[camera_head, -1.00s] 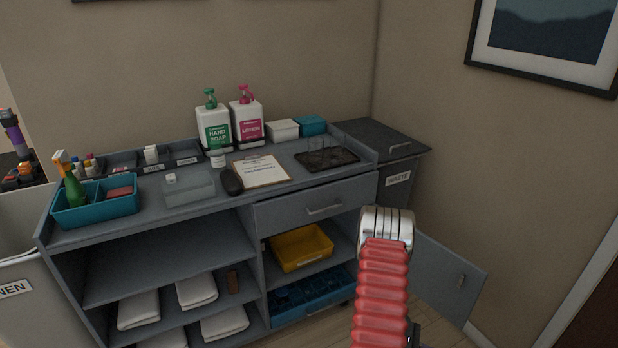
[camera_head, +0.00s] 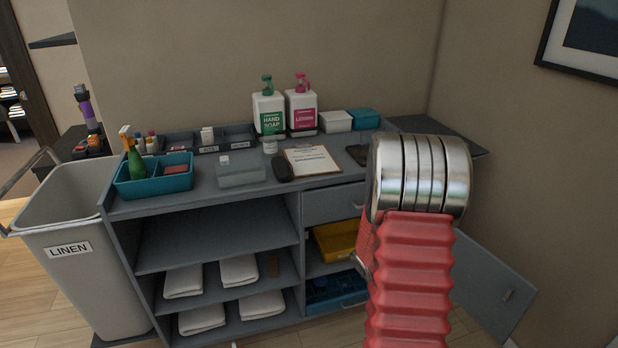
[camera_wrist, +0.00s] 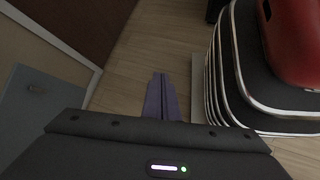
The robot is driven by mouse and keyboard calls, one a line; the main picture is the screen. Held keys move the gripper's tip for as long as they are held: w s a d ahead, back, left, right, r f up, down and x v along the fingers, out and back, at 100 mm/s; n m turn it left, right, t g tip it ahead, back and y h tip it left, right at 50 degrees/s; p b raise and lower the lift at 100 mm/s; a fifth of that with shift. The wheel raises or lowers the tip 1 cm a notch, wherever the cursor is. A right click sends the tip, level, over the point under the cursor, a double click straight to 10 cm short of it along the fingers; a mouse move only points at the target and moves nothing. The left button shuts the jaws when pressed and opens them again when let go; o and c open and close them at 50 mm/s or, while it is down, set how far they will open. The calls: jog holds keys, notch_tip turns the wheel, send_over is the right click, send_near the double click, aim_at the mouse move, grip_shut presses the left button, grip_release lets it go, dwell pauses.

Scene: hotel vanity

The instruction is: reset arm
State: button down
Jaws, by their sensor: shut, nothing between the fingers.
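My gripper (camera_wrist: 160,97) shows in the wrist view with its two narrow fingers together and nothing between them. It points down toward the wooden floor. In the head view my red and silver arm stands large at the right of centre, in front of the grey housekeeping cart (camera_head: 225,228). The arm covers part of the cart's right end. The gripper itself cannot be made out in the head view.
Two pump bottles, hand soap (camera_head: 269,112) and lotion (camera_head: 301,110), stand on the cart. A teal caddy (camera_head: 150,186) sits at its left end. A linen bin (camera_head: 85,270) stands left of the cart. The open cabinet door (camera_head: 495,283) juts out at right.

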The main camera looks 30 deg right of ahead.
jog(key=w+a+r+t, duration=0.3)
jog(key=w+a+r, duration=0.1)
jog(key=a+r, duration=0.15)
jog(key=w+a+r+m+t+y, duration=0.1)
jog(key=w+a+r+t, duration=0.2)
jog(key=a, duration=0.4)
jog(key=w+a+r+t, duration=0.2)
jog(key=w+a+r, duration=0.25)
jog(key=a, duration=0.25)
jog(key=a+r+n+t+y, duration=0.1)
jog(key=a+r+t, duration=0.5)
jog(key=a+r, duration=0.7)
jog(key=shift+s+a+r+n, duration=0.25)
jog(key=shift+s+n, duration=0.2)
jog(key=shift+n, duration=0.35)
jog(key=shift+d, duration=0.1)
